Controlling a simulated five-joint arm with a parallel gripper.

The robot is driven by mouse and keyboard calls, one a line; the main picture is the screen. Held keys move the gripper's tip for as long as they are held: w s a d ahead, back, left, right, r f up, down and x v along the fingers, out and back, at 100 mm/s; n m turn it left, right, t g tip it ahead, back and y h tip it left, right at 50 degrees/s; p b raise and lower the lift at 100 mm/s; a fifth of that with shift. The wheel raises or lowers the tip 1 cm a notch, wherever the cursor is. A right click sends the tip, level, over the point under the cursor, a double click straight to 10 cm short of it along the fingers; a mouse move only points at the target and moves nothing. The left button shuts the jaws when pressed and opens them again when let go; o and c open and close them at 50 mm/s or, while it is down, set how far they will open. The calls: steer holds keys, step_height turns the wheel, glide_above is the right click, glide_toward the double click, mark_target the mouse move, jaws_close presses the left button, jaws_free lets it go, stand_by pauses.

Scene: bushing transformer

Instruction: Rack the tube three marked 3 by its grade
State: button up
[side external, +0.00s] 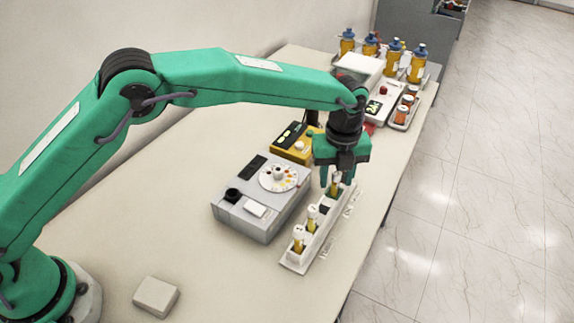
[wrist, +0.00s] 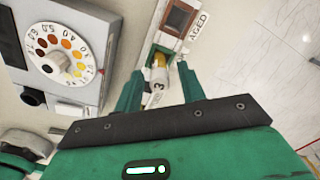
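The tube marked 3 (wrist: 158,84) has a white body or cap with a black 3 and a yellow part. It stands at a green-walled slot of the white rack (wrist: 143,60), between my gripper's fingers. In the side view, the tube (side external: 335,188) shows just below my gripper (side external: 337,178). The fingers of my gripper (wrist: 159,72) are open on either side of the tube, with visible gaps. The rack (side external: 291,263) runs along the table's right side. Two other tubes, one (side external: 312,217) and another (side external: 298,238), stand in its near part. A reddish-brown slot (wrist: 179,17) beside the label AGED looks empty.
A grey tester (side external: 243,219) with a colour dial (side external: 278,177) stands left of the rack. A yellow instrument (side external: 291,151) is behind it. Amber bottles (side external: 394,60) and small jars (side external: 403,110) stand at the far end. A pale block (side external: 156,296) lies near my base.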

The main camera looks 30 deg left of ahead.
step_height(320, 180, up, 12)
stand_by(0.6)
steer(key=shift+a, duration=0.1)
stand_by(0.4)
steer(key=s+a+r+n+t, duration=0.1)
steer(key=s+a+r+n, duration=0.3)
steer(key=a, duration=0.3)
steer(key=s+a+r+n+t, duration=0.1)
steer(key=s+a+r+n, duration=0.3)
steer(key=a, duration=0.3)
steer(key=s+a+r+n+t, duration=0.1)
steer(key=s+a+r+n, duration=0.1)
steer(key=a+r+n, duration=0.35)
steer(key=s+a+f+n+t, duration=0.1)
steer(key=s+a+f+n, duration=0.3)
steer(key=s, duration=0.5)
steer(key=s+a+f+n+t, duration=0.1)
steer(key=s+a+f+n, duration=0.2)
steer(key=s+a+n, duration=0.6)
steer(key=shift+s+a+f+n+t, duration=0.3)
steer(key=shift+s+f+n, duration=0.1)
steer(key=shift+n, duration=0.75)
